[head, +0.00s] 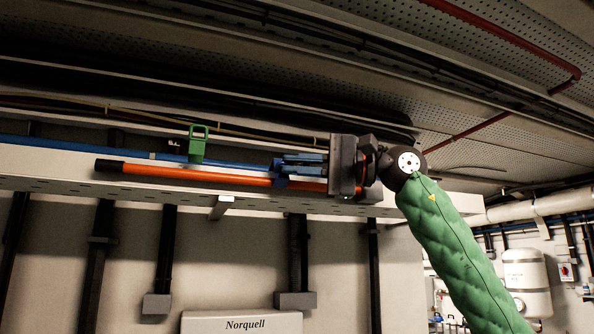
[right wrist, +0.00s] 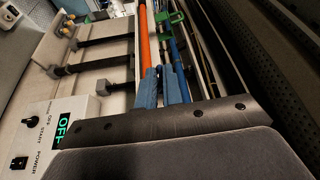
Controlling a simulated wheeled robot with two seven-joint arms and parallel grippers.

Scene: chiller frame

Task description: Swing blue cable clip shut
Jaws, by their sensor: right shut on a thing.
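The blue cable clip (head: 279,172) sits on the white beam beside the orange tube (head: 200,175). My right gripper (head: 284,164) comes in from the right with its blue fingers pointing left, and it is shut on the clip. In the right wrist view the two blue fingers (right wrist: 162,76) reach forward, with the clip mostly hidden between their tips. The blue cable (head: 85,146) runs left from there along the beam. I cannot tell whether the clip's swinging part is fully closed. My left gripper is not in view.
A green clip (head: 197,145) stands upright on the beam to the left; it also shows in the right wrist view (right wrist: 177,18). The white beam (head: 60,165) runs beneath. A box marked Norquell (head: 243,323) is below. Dark ducts hang close above.

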